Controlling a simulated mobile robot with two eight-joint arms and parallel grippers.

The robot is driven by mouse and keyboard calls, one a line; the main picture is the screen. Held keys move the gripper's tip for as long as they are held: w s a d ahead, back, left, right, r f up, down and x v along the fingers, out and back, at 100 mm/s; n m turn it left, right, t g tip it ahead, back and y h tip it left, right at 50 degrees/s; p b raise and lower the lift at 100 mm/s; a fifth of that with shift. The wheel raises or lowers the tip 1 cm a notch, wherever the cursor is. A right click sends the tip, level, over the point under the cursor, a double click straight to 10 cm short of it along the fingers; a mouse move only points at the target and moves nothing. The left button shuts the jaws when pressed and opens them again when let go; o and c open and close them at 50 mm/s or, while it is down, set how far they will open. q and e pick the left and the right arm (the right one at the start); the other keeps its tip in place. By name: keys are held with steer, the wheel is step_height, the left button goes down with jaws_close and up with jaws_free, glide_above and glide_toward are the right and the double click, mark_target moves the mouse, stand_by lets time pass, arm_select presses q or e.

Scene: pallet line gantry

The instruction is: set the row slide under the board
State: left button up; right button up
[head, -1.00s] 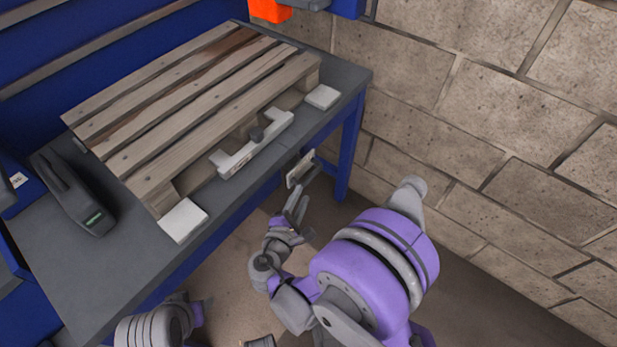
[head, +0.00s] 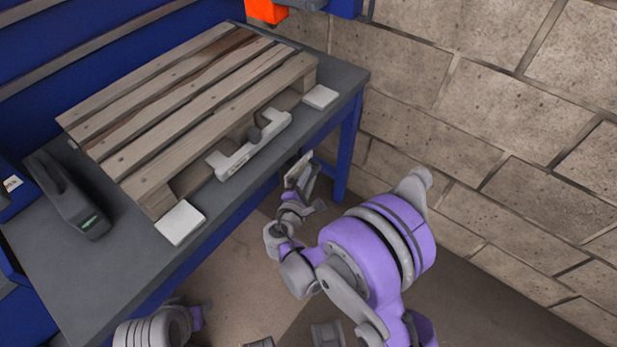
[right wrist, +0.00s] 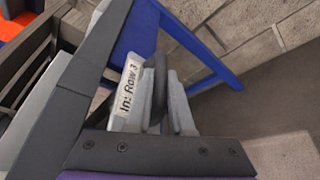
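A pale plate (head: 297,170) stands beside the bench's right front edge. In the right wrist view this plate (right wrist: 130,92) carries the label "In: Row 3", and a dark curved loop (right wrist: 160,80) shows beside it. My right gripper (head: 307,181) is right at the plate. Its grey fingers (right wrist: 166,105) look parted, with the dark loop between or just behind them; contact is unclear. The wooden slatted board (head: 190,100) lies on the bench. My left gripper (head: 196,317) is only partly visible at the bottom.
The grey bench top (head: 110,270) has blue legs (head: 350,140). White pads (head: 180,222) sit at the board's front corners. A dark grey device (head: 70,195) stands at the left. A block wall (head: 500,130) bounds the right side. Floor is open in front.

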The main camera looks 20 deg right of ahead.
jaws_close()
steer(key=shift+s, duration=0.1)
stand_by(1.2)
